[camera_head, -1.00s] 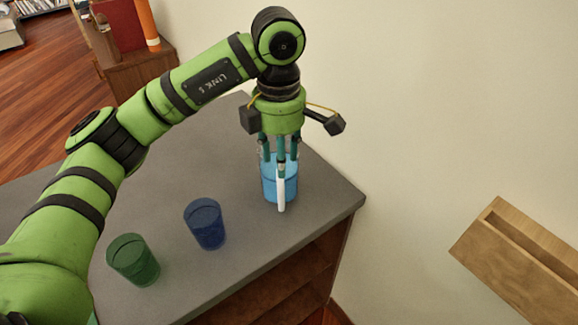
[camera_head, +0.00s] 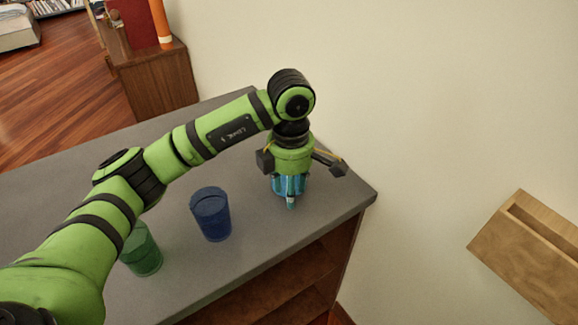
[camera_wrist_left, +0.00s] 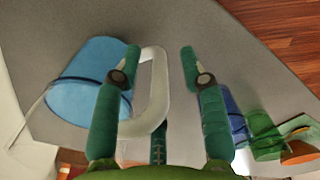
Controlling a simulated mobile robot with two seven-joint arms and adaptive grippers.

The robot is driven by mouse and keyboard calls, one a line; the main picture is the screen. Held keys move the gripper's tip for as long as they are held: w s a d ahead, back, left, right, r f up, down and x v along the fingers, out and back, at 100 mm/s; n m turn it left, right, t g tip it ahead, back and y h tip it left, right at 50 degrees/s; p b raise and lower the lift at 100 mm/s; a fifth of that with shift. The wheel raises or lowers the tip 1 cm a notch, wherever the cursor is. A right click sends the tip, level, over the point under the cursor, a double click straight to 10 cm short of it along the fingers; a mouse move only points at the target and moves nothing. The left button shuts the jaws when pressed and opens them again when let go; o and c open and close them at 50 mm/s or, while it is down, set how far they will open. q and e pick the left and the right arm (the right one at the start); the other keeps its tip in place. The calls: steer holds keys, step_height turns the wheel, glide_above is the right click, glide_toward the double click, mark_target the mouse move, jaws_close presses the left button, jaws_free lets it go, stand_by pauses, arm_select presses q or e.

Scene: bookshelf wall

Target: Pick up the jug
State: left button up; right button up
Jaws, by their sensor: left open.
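The light-blue jug (camera_head: 303,187) with a pale handle stands on the grey counter near its right end. My left gripper (camera_head: 289,198) is lowered over it from above and hides much of it. In the left wrist view the jug (camera_wrist_left: 92,78) is left of the open fingers (camera_wrist_left: 160,62). Its pale handle (camera_wrist_left: 157,90) shows in the gap between the fingers, closer to the left one. I cannot tell whether a finger touches the jug. My right gripper is not in view.
A dark blue cup (camera_head: 212,216) and a green cup (camera_head: 143,256) stand left of the jug on the counter (camera_head: 255,235); my arm partly covers the green one. A pale wall is close behind. A wooden shelf box (camera_head: 530,245) is at right.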

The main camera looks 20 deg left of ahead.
arm_select(q)
steer(key=shift+f, duration=0.45)
jaws_close()
steer(key=shift+w+r, duration=0.1)
steer(key=shift+r, duration=0.1)
